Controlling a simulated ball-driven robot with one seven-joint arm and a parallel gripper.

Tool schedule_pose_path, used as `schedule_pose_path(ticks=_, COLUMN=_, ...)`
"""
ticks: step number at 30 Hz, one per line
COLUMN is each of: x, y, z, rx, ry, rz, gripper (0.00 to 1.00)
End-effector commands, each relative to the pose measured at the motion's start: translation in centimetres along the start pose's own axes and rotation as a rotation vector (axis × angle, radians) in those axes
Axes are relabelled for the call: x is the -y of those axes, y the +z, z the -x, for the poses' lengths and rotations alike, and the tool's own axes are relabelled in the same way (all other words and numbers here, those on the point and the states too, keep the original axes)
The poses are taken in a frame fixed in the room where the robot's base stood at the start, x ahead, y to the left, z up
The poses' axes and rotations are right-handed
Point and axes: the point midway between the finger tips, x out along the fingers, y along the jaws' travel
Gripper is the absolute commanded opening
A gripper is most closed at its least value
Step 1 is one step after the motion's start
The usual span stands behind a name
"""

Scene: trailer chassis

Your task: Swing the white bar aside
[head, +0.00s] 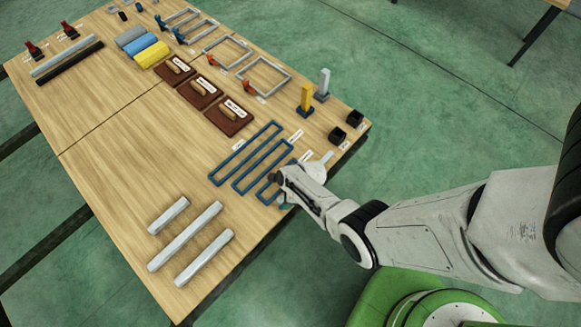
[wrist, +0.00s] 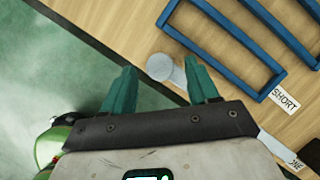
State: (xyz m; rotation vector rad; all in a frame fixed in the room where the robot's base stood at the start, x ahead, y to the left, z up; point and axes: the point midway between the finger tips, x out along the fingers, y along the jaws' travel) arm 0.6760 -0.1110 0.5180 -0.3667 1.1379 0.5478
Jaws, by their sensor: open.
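My gripper (wrist: 160,85) is open, its two teal fingers apart near the table edge. A pale grey-white piece with a round end (wrist: 161,67) shows between the fingertips in the wrist view, nearer the right one. I cannot tell whether a finger touches it, or whether it is the white bar. In the head view my gripper (head: 285,204) is low over the near table edge, beside the blue frames (head: 240,153). Three loose white bars (head: 186,236) lie apart from it, toward the lower left of the table.
A "SHORT" label (wrist: 284,99) lies beside a blue frame. Brown boards (head: 200,91), grey frames (head: 227,51), a yellow block (head: 306,98) and black cups (head: 338,135) stand farther back. The left part of the wooden table (head: 130,140) is mostly clear.

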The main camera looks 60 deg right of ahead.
Motion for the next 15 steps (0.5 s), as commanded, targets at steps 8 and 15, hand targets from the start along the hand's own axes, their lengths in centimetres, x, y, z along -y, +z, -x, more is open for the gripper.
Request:
schedule_pose_path(ticks=8, x=0.0, y=0.0, z=5.7, rx=-0.001, ry=-0.002, rz=0.000, gripper=0.59)
schedule_pose_path(ticks=15, x=0.0, y=0.0, z=8.6, rx=-0.001, ry=-0.001, rz=-0.001, gripper=0.59)
